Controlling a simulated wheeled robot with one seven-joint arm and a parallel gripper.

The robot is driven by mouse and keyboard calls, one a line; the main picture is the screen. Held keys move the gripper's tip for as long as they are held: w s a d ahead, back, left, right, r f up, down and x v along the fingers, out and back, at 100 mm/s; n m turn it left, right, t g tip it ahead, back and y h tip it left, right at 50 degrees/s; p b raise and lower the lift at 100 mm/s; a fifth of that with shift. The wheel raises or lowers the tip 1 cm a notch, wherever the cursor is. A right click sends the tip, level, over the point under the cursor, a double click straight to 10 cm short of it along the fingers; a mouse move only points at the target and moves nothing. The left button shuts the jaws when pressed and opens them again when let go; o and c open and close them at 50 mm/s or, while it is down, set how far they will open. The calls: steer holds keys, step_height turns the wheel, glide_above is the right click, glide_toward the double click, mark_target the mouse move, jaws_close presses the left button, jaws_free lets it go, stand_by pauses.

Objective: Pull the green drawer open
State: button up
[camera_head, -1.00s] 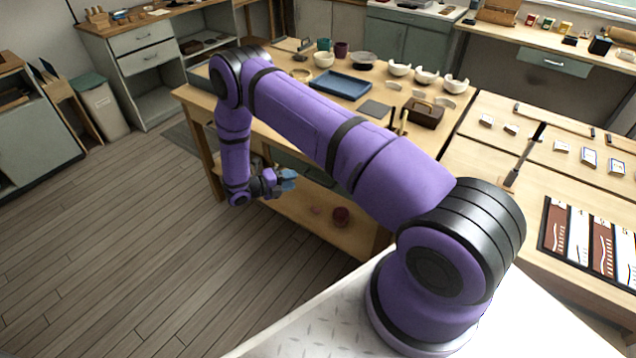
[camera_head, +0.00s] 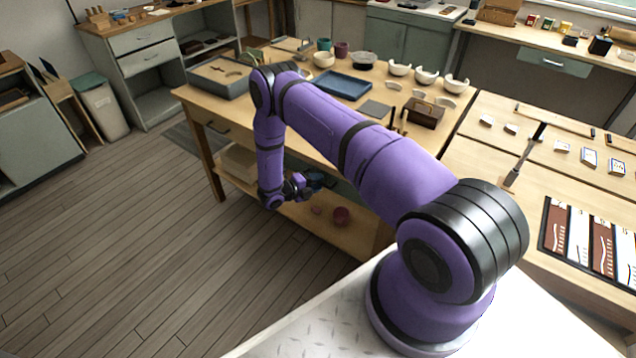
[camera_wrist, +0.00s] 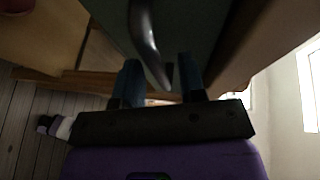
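The green drawer (camera_wrist: 195,25) fills the top middle of the wrist view, with a curved metal handle (camera_wrist: 146,38) on its front. My gripper (camera_wrist: 159,72) is open, with one dark finger on each side of the handle's near end. I cannot tell whether the fingers touch it. In the head view my gripper (camera_head: 304,184) is at the front of the wooden table, close to the green drawer front (camera_head: 343,187). My arm hides much of that front, and the handle cannot be made out there.
The wooden table (camera_head: 292,92) carries a blue tray (camera_head: 343,85), a grey box (camera_head: 217,82) and several bowls. A red bowl (camera_head: 341,216) sits on its lower shelf. The floor (camera_head: 150,240) to the left is clear.

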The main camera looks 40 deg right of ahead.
steer(key=shift+d, duration=0.4)
steer(key=shift+c, duration=0.2)
jaws_close()
steer(key=shift+a, duration=0.1)
steer(key=s+a, duration=0.4)
steer(key=a, duration=0.8)
steer(key=s+a, duration=0.5)
steer(key=a, duration=0.7)
steer(key=shift+a, duration=0.35)
steer(key=shift+f, duration=0.1)
steer(key=shift+o, duration=0.2)
jaws_free()
